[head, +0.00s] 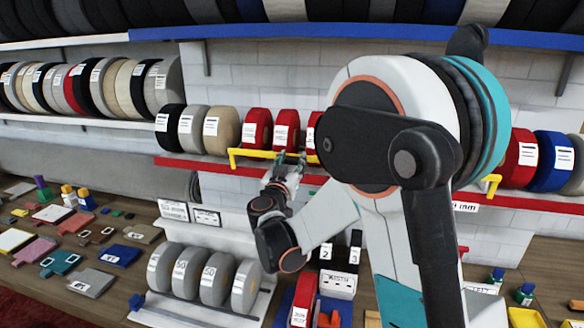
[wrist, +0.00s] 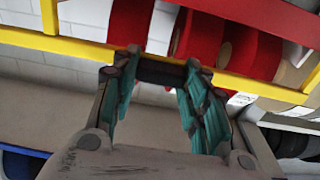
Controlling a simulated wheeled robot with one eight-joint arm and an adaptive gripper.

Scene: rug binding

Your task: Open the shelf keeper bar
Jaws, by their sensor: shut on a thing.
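The shelf keeper bar (head: 254,154) is a yellow rail running along the front of the red-edged shelf, across the rolls. Its right part is hidden behind my arm, and a yellow end shows to the right of it. My gripper (head: 289,160) is at the bar, left of the middle of the shelf. In the wrist view the bar (wrist: 75,48) crosses at the fingertips of my gripper (wrist: 165,62). The fingers are shut on the bar with a gap between their teal pads. The exact contact is partly hidden.
Red rolls (head: 257,128) stand behind the bar, with grey and beige rolls to their left. A blue-edged shelf (head: 300,33) runs above. Grey rolls (head: 214,277) sit in a rack below on the wooden bench (head: 60,285), which holds many small items.

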